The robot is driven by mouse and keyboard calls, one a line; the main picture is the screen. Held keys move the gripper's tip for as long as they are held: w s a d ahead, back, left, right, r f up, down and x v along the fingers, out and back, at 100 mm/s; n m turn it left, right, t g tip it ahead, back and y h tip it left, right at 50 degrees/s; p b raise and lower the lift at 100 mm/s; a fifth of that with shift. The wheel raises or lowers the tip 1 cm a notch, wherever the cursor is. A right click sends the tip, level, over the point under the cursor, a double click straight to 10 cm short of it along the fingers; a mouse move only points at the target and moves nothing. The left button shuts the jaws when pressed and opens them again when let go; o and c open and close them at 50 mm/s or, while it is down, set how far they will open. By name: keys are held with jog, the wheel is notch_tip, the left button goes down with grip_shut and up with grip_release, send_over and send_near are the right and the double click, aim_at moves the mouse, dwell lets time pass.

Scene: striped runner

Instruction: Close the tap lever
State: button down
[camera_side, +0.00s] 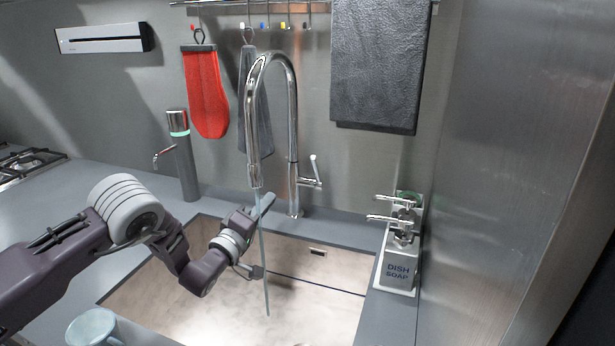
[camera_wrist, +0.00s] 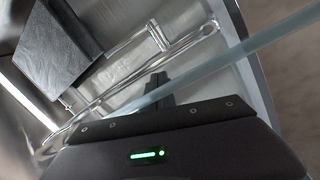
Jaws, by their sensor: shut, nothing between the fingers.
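The chrome gooseneck tap (camera_side: 293,120) stands behind the sink, and a pale stream of water (camera_side: 264,265) runs from its spout. Its lever (camera_side: 315,168) points up from a short stub on the tap's right side. My gripper (camera_side: 268,202) is shut and empty, beside the stream just below the spout. It is left of the lever and apart from it. In the wrist view my dark fingers (camera_wrist: 158,88) show at the bottom, with the lever (camera_wrist: 157,36) beyond them, the tap running diagonally and the stream (camera_wrist: 235,52) crossing the picture.
The sink (camera_side: 210,310) lies under my arm. A red mitt (camera_side: 206,95) and dark towel (camera_side: 378,65) hang behind. A pale mug (camera_side: 92,328) stands front left.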

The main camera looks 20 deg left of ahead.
jog(key=s+d+f+n+t+h, duration=0.1)
jog(key=s+d+n+t+h, duration=0.1)
jog(key=s+d+t+h, duration=0.3)
jog(key=g+y, duration=0.1)
jog(key=y, duration=0.1)
send_near(314, 166)
jog(key=x, duration=0.7)
jog(key=shift+s, duration=0.1)
jog(key=shift+w+r+n+g+y, duration=0.3)
jog(key=shift+w+r+g, duration=0.25)
jog(key=shift+g, duration=0.3)
jog(key=shift+w+r+n+g+y, duration=0.25)
jog(key=shift+w+r+g, duration=0.3)
jog(key=shift+g, duration=0.3)
jog(key=shift+a, duration=0.1)
